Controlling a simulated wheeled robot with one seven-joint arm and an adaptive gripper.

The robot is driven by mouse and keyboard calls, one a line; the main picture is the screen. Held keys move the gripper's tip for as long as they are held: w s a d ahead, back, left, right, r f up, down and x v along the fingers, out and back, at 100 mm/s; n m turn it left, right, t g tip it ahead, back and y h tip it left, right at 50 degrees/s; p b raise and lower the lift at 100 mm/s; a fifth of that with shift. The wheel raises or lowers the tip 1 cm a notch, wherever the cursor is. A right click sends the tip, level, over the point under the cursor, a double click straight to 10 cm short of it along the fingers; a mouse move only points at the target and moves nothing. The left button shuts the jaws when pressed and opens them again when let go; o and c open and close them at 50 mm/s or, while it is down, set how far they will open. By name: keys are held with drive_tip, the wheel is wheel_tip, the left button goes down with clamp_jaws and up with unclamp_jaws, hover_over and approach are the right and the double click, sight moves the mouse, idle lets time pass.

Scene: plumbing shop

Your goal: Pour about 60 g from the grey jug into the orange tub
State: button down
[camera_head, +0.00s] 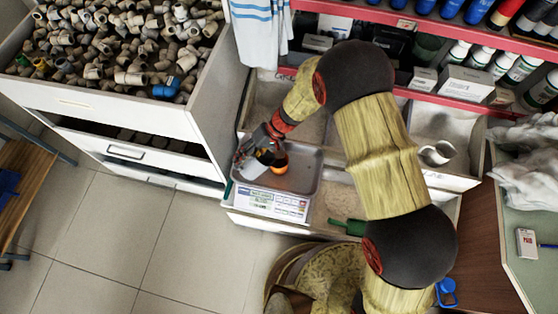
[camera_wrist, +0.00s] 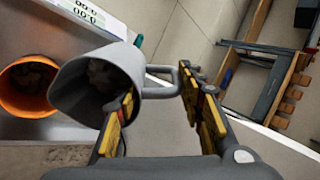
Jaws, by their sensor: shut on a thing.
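The grey jug (camera_wrist: 100,75) is in my gripper (camera_wrist: 163,88), with its handle between the two yellow-and-black fingers. In the wrist view the jug is tilted, its open mouth facing left and down, and dark grey contents show inside. The orange tub (camera_wrist: 28,86) stands just left of the jug's mouth and holds some dark grey pieces. In the head view the tub (camera_head: 280,164) sits on the steel pan (camera_head: 305,170) of a scale (camera_head: 270,204), and my gripper (camera_head: 262,150) is just left of it. The arm partly hides the jug there.
Bins of pale material surround the scale, with a green scoop (camera_head: 348,226) in front and a white jug (camera_head: 437,152) at right. A red-edged shelf (camera_head: 440,95) of bottles and boxes is behind. A drawer cabinet (camera_head: 110,100) of pipe fittings stands left. Tiled floor is clear at front left.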

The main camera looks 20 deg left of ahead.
sight(251, 156)
drive_tip(key=shift+w+d+r+g+y, duration=0.35)
drive_tip(key=shift+r+g+y, duration=0.1)
drive_tip(key=shift+r, duration=0.15)
drive_tip(key=shift+w+d+r+g+y, duration=0.35)
drive_tip(key=shift+r+y, duration=0.1)
drive_tip(key=shift+r, duration=0.1)
drive_tip(key=w+d+r+g+y+b, duration=0.1)
drive_tip(key=d+r+g+y+b, duration=0.1)
drive_tip(key=b, duration=0.1)
drive_tip(key=shift+w+r, duration=0.25)
drive_tip(key=shift+w, duration=0.1)
drive_tip(key=shift+w+d+r+g+y+b, duration=0.3)
drive_tip(key=shift+w+d+g+y+b, duration=0.2)
drive_tip(key=shift+b, duration=0.3)
drive_tip(key=shift+w+d+r+g+y+b, duration=0.35)
drive_tip(key=shift+d+y+b, duration=0.2)
drive_tip(key=shift+b, duration=0.2)
idle(1.1)
drive_tip(key=shift+w+d+r+g+y+b, duration=0.15)
drive_tip(key=shift+w+d+g+y+b, duration=0.3)
drive_tip(key=shift+b, duration=0.25)
drive_tip(key=shift+w+d+r+g+y+b, duration=0.15)
drive_tip(key=shift+w+d+g+y+b, duration=0.15)
drive_tip(key=shift+w+d+y+b, duration=0.35)
idle(2.2)
